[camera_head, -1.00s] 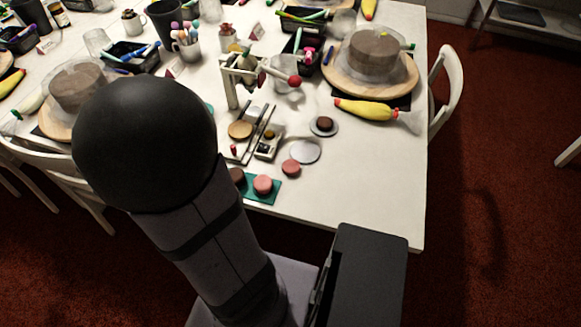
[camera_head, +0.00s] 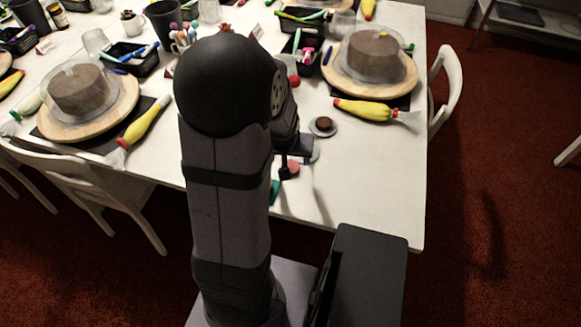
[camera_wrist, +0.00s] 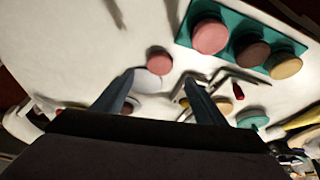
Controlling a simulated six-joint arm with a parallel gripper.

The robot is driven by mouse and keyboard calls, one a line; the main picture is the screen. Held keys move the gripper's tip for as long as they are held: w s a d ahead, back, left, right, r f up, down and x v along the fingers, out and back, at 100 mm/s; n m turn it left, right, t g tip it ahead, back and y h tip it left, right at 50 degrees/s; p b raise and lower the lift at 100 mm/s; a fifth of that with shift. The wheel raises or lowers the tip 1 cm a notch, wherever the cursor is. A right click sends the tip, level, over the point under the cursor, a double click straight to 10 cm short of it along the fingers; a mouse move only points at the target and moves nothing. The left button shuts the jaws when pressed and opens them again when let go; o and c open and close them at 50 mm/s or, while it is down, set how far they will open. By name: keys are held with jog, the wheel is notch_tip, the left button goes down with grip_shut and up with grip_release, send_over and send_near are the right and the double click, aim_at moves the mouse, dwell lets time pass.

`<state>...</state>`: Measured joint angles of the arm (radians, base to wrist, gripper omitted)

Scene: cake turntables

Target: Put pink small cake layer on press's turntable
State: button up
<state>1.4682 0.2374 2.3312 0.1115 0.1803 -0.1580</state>
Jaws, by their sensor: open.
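A wider-looking pink layer (camera_wrist: 210,37) sits on a teal mat (camera_wrist: 227,12) with a brown layer (camera_wrist: 251,51) and a tan layer (camera_wrist: 284,66). My gripper (camera_wrist: 160,74) is open and empty; its fingertips are apart on either side of the lone pink layer in the picture. My arm hides most of the press; its red knob (camera_head: 294,82) shows. I cannot make out its turntable.
Metal rails (camera_wrist: 232,78) and a tan disc (camera_wrist: 222,105) lie beyond the fingers. A brown layer on a small plate (camera_head: 323,131) is on the table's right. A large wooden turntable (camera_head: 400,88) with a grey cake and a yellow piping bag (camera_head: 362,109) stand behind it.

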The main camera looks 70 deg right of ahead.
aim_at(290, 165)
jog(key=shift+a+b+x, duration=0.15)
jog(key=shift+b+x, duration=0.45)
jog(key=shift+x, duration=1.25)
jog(key=shift+a+b+x, duration=0.15)
jog(key=shift+b+x, duration=0.45)
jog(key=shift+x, duration=1.2)
jog(key=shift+s+d+f, duration=0.1)
jog(key=shift+f, duration=0.05)
jog(key=c, duration=1.2)
notch_tip(290, 165, up, 10)
jog(key=p, duration=0.3)
